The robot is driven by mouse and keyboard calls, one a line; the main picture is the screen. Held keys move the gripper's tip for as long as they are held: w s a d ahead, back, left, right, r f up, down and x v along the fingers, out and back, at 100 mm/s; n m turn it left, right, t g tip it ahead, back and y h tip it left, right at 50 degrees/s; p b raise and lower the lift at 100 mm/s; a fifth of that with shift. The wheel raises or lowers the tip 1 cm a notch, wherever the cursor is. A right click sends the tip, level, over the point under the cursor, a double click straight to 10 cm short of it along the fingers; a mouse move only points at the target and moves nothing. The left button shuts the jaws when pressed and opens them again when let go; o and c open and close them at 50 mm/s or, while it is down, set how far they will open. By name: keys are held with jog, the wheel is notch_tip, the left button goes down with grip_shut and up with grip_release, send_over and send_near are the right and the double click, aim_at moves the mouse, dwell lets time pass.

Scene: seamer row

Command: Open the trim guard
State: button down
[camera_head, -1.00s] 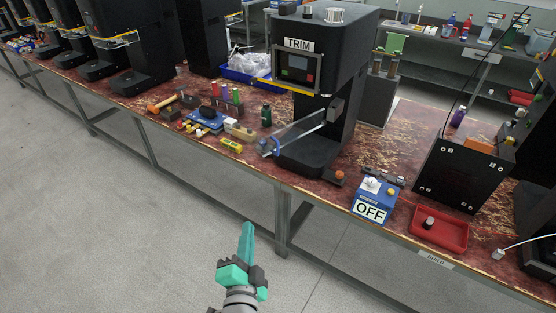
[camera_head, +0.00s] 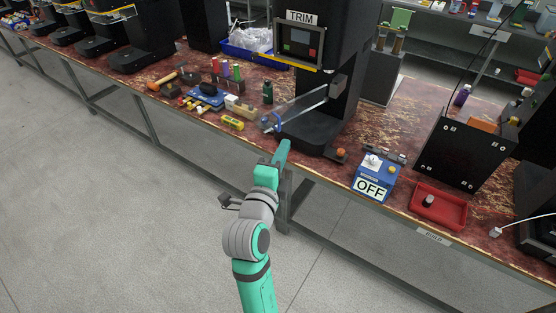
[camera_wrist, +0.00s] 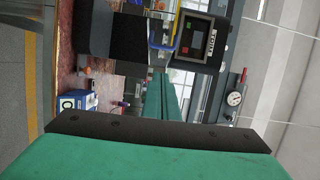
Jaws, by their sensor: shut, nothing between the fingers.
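The black trim machine (camera_head: 345,70) stands on the bench with a TRIM label above its screen. Its guard (camera_head: 300,107) is a clear panel on a bar across the front, lowered over the work area, with a blue handle (camera_head: 277,122) at its left end. In the wrist view the machine (camera_wrist: 129,38) appears sideways, with a blue and yellow bar (camera_wrist: 177,33) by the screen. My gripper (camera_head: 283,150) is shut and empty, in front of the bench edge, just below the blue handle and apart from it. Its teal fingers (camera_wrist: 161,97) show together in the wrist view.
A blue box marked OFF (camera_head: 372,180) and a red tray (camera_head: 438,206) sit at the bench's front right. Tools and small parts, including a yellow block (camera_head: 232,123), lie left of the machine. The floor in front is clear.

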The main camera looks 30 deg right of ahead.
jog(key=w+d, duration=0.3)
jog(key=w, duration=0.3)
jog(key=shift+f, duration=0.1)
jog(key=shift+w+a, duration=0.2)
jog(key=shift+w, duration=0.9)
jog(key=shift+w+a, duration=0.2)
jog(key=shift+w, duration=0.9)
jog(key=shift+a, duration=0.15)
send_near(271, 120)
jog(key=s+v, duration=0.1)
jog(key=v, duration=0.5)
jog(key=shift+d, duration=0.3)
